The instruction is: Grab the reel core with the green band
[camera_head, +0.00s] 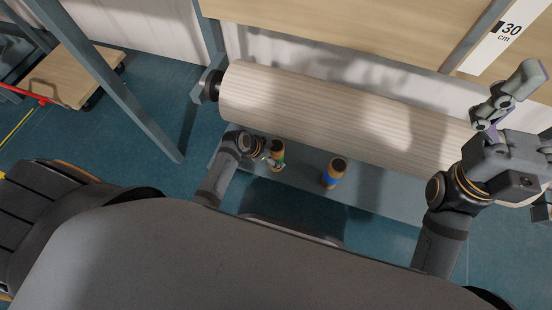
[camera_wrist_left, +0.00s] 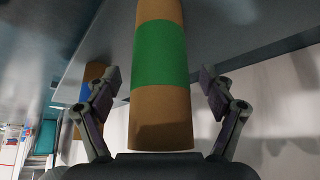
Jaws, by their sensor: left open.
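The reel core with the green band (camera_wrist_left: 160,55) is a brown tube that stands between the two open fingers of my left gripper (camera_wrist_left: 160,90) in the left wrist view. Gaps show between it and both fingers. In the head view this core (camera_head: 277,155) stands on a grey shelf, with my left gripper (camera_head: 265,151) right beside it on its left. A similar core with a blue band (camera_head: 332,175) stands to the right, and part of it shows behind the left finger in the wrist view (camera_wrist_left: 91,75). My right gripper (camera_head: 508,95) is raised at the far right, away from both cores.
A large pale roll (camera_head: 330,112) lies lengthwise just behind the cores. The grey shelf (camera_head: 380,200) is free to the right of the blue-banded core. A slanted grey post (camera_head: 125,90) stands at the left. A wooden board (camera_head: 330,25) runs above the roll.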

